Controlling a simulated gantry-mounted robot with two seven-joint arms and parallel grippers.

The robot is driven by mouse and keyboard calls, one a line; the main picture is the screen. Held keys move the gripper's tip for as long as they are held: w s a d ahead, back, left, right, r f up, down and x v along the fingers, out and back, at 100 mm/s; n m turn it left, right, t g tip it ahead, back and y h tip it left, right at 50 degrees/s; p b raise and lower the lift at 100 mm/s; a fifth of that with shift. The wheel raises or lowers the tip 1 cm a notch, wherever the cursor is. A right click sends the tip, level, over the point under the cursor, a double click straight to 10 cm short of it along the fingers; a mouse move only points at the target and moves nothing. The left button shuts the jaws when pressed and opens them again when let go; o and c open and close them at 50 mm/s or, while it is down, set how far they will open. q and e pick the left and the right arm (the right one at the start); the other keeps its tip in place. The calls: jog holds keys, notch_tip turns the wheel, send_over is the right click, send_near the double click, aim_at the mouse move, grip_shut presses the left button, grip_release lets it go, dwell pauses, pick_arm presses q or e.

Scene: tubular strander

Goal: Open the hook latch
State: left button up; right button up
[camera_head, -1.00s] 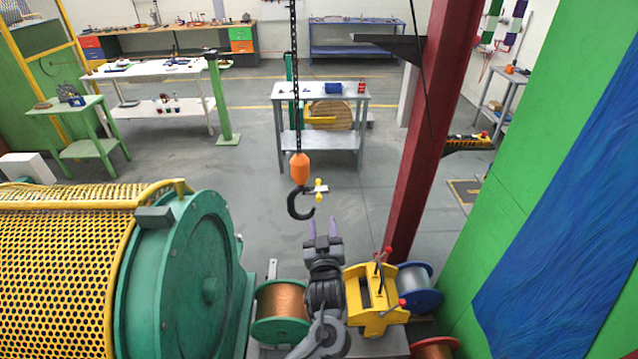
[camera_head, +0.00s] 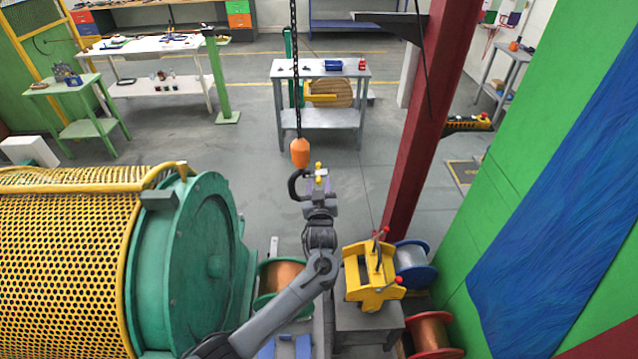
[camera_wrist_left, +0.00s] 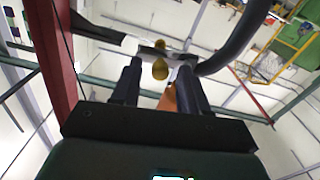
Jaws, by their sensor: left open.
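The crane hook (camera_head: 295,187) is black and curved, below an orange hook block (camera_head: 300,152) on a chain. Its latch, a pale bar with yellow knobs (camera_head: 319,170), sits at the hook's mouth. My left gripper (camera_head: 319,186) is at the latch, just right of the hook, and partly covers both. In the left wrist view, the two dark fingers (camera_wrist_left: 159,72) are apart, with a yellow knob (camera_wrist_left: 160,69) showing between them. The latch bar (camera_wrist_left: 150,51) lies across near the fingertips. Whether the fingers touch it I cannot tell. The hook (camera_wrist_left: 240,40) curves away at right. My right gripper is not in view.
A green drum with a yellow mesh guard (camera_head: 70,260) fills the lower left. A red column (camera_head: 425,130) and a yellow device (camera_head: 370,278) stand to the right, with wire spools (camera_head: 411,263). A grey table (camera_head: 322,117) stands behind the hook.

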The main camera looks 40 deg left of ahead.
pick_arm(q)
jog(key=shift+w+a, duration=0.15)
jog(key=shift+w, duration=0.05)
jog(key=shift+c, duration=0.3)
grip_shut()
jog(key=shift+f+m, duration=0.25)
jog(key=shift+m, duration=0.55)
jog(key=shift+o, duration=0.3)
grip_release()
